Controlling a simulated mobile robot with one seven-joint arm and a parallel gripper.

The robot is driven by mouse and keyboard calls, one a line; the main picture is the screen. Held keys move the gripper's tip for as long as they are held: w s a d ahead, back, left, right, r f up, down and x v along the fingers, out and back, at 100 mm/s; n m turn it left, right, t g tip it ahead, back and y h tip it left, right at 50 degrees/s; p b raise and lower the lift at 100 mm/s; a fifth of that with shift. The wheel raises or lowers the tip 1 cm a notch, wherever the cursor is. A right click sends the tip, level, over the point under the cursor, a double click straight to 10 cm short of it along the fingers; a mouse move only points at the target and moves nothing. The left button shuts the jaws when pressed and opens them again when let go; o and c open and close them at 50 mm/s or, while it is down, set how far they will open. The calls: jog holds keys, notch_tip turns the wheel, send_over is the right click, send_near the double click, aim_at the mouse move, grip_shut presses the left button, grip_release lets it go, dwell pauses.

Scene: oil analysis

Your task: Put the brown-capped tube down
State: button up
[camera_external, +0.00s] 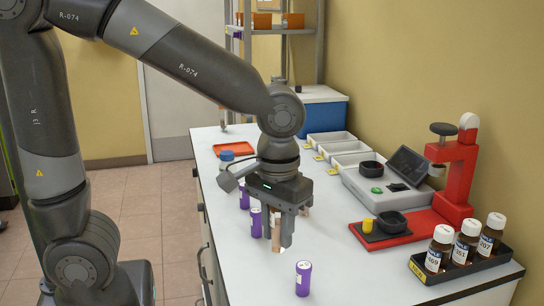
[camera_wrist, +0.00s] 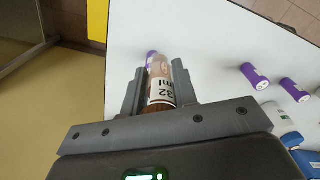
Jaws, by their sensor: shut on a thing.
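My gripper (camera_external: 278,232) is shut on the brown-capped tube (camera_external: 276,237), which hangs upright between the fingers over the white bench. Its lower end is close to the bench top; I cannot tell whether it touches. In the wrist view my gripper (camera_wrist: 159,88) has the tube (camera_wrist: 161,90) between its two grey fingers, with a white label and printed digits showing. The brown cap end is nearest the camera and partly hidden by the gripper body.
Purple tubes stand close by: one (camera_external: 256,222) just left of my gripper, one (camera_external: 244,196) behind, one (camera_external: 303,278) in front. A black rack (camera_external: 465,268) of brown bottles and a red stand (camera_external: 456,180) are at right. Bare bench (camera_external: 345,270) lies between.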

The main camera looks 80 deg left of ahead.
jog(key=w+a, duration=0.6)
jog(key=w, duration=0.5)
jog(key=w+a+f, duration=0.1)
jog(key=a+f, duration=0.1)
jog(key=a, duration=0.1)
jog(key=w+a+f, duration=0.1)
jog(key=a+f, duration=0.1)
jog(key=a, duration=0.2)
jog(key=w+a+f, duration=0.2)
jog(key=a, duration=0.2)
jog(key=shift+a+f, duration=0.2)
jog(key=shift+f, duration=0.15)
jog(key=shift+a+f, duration=0.3)
jog(key=shift+f, duration=1.85)
jog(key=o, duration=1)
jog(key=shift+f, duration=0.15)
